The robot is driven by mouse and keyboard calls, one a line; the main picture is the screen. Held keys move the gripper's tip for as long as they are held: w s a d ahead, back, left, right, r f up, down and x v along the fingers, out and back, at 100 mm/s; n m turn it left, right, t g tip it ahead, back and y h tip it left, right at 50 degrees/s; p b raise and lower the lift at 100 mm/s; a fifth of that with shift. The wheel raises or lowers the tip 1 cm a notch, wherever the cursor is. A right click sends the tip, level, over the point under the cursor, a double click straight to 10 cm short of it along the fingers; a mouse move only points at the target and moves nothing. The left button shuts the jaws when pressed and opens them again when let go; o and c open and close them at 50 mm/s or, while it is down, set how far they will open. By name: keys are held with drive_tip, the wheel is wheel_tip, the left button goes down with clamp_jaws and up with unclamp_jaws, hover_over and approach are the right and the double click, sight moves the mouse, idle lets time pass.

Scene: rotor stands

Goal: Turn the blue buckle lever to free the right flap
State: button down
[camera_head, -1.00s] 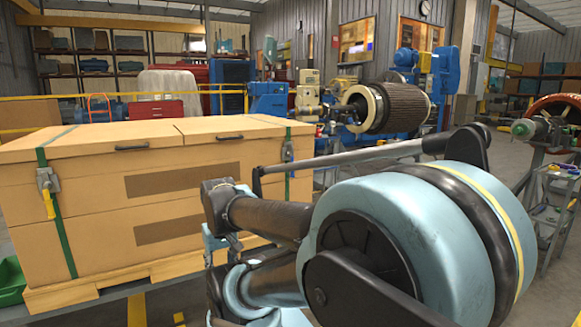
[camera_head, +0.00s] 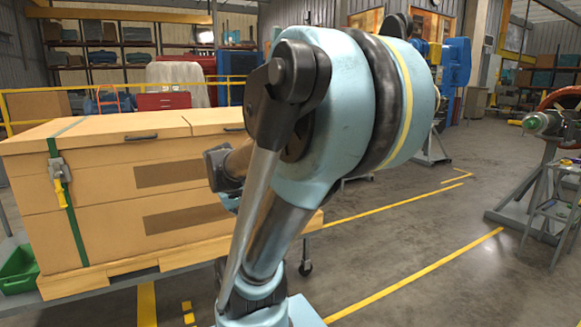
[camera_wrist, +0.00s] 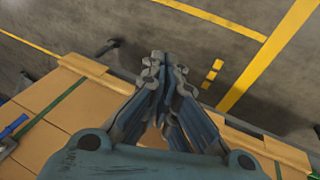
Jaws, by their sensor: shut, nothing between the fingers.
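A wooden crate (camera_head: 100,232) stands at left in the head view, its lid split into a left flap (camera_head: 100,138) and a right flap (camera_head: 213,119), both lying flat. A grey buckle with a yellow lever (camera_head: 62,193) sits on its left green strap. In the head view my arm hides the right strap and its buckle. The wrist view shows a blue lever (camera_wrist: 14,127) at the left edge, beside a green strap (camera_wrist: 55,105). My gripper (camera_wrist: 163,58) is shut and empty, over the crate's edge in that picture and apart from the lever.
A green bin (camera_head: 20,268) stands at the crate's lower left. Open floor (camera_head: 400,230) with yellow lines lies right of the crate. A rotor stand (camera_head: 545,195) and a small step cart (camera_head: 555,225) stand at far right.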

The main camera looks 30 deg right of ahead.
drive_tip(key=w+d+r+h, duration=0.2)
drive_tip(key=w+d+h, duration=0.1)
drive_tip(key=w+d, duration=0.55)
drive_tip(key=w+d+r+n+h, duration=0.15)
drive_tip(key=w+d+h, duration=0.3)
drive_tip(key=w, duration=0.75)
drive_tip(key=w+d+r+m+h, duration=0.1)
drive_tip(key=w+d+r+h, duration=0.15)
drive_tip(key=w+d, duration=0.65)
drive_tip(key=w+d+f+n+h, duration=0.1)
drive_tip(key=w+d+f+h, duration=0.2)
drive_tip(key=w, duration=0.6)
drive_tip(key=shift+f+t+h, duration=0.35)
drive_tip(key=shift+t+h, duration=0.05)
drive_tip(key=shift+h, duration=0.1)
drive_tip(key=shift+d+n, duration=0.1)
drive_tip(key=shift+n, duration=0.15)
drive_tip(key=w+d, duration=0.2)
drive_tip(key=d, duration=1.1)
drive_tip(key=shift+w+d, duration=0.25)
drive_tip(key=shift+w, duration=0.1)
drive_tip(key=shift+d+f+h, duration=0.1)
drive_tip(key=shift+d+h, duration=0.15)
drive_tip(key=shift+h, duration=0.05)
